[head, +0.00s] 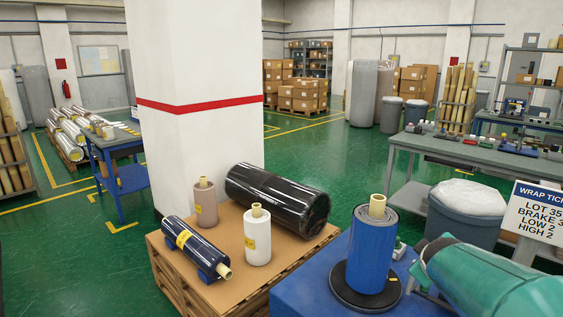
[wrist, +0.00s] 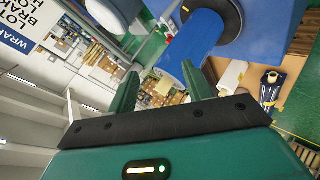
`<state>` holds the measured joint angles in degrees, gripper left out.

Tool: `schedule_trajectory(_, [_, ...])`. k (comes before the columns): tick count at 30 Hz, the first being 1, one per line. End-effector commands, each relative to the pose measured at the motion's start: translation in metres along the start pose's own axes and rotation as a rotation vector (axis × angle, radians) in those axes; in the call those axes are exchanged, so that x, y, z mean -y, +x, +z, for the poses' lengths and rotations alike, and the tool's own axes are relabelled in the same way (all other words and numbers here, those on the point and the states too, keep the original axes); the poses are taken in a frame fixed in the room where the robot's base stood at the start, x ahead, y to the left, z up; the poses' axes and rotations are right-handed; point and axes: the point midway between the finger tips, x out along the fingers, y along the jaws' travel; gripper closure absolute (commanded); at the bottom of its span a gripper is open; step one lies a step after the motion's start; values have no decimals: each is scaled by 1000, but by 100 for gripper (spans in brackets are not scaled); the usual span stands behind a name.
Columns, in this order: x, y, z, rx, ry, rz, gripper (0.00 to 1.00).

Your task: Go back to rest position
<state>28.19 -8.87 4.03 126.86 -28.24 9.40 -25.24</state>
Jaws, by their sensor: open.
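My gripper (wrist: 159,74) shows in the wrist view with its two green fingers spread apart and nothing between them. In the head view my teal arm reaches in from the lower right, close to the right side of a blue wrapped roll (head: 370,250). That roll stands upright on a black round plate (head: 345,292) on a blue stand (head: 300,290), with a tan core sticking out of its top. In the wrist view the blue roll (wrist: 185,48) lies beyond the fingers, apart from them.
A pallet (head: 225,228) at the left holds a black roll (head: 275,198), a white roll (head: 257,240), a brown roll (head: 205,205) and a dark blue roll (head: 190,243). A white pillar (head: 195,70) rises behind it. A grey bin (head: 464,212), ticket sign (head: 538,212) and workbench (head: 480,155) stand at right.

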Motion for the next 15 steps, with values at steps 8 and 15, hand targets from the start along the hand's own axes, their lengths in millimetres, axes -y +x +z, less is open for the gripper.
schedule_trajectory(8, [97,-115,-12,79,322,-208,50])
schedule_trajectory(15, [179,-197,8,175,523,-439,50])
